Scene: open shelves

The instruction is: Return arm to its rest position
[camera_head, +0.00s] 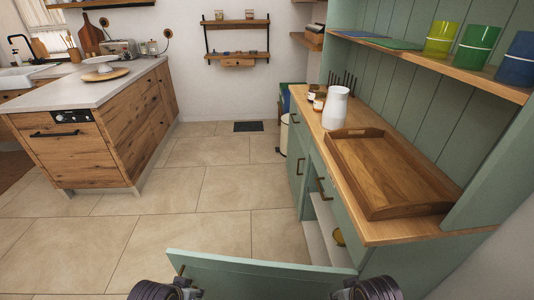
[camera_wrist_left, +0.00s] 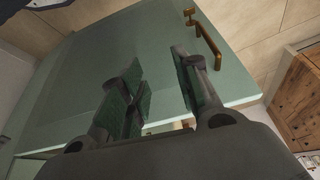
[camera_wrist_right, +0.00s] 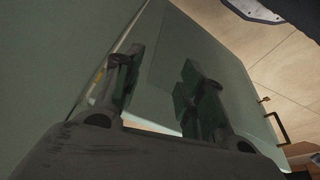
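My left gripper (camera_head: 186,284) is at the bottom of the head view, by the left part of the open green cabinet door (camera_head: 262,273). In the left wrist view its two fingers are apart with nothing between them (camera_wrist_left: 160,82). The door's brass handle (camera_wrist_left: 207,40) is beyond the fingers. My right gripper (camera_head: 347,289) is at the bottom right of the head view, by the door's right end and the cabinet front. Its fingers are also apart and empty in the right wrist view (camera_wrist_right: 160,82). Whether either gripper touches the door is unclear.
The green cabinet's wooden top (camera_head: 380,226) holds a wooden tray (camera_head: 392,196), a white jug (camera_head: 336,108) and small jars (camera_head: 318,99). Cups (camera_head: 478,46) stand on the shelf above. A kitchen counter (camera_head: 95,92) is at left; the tiled floor (camera_head: 165,210) between is clear.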

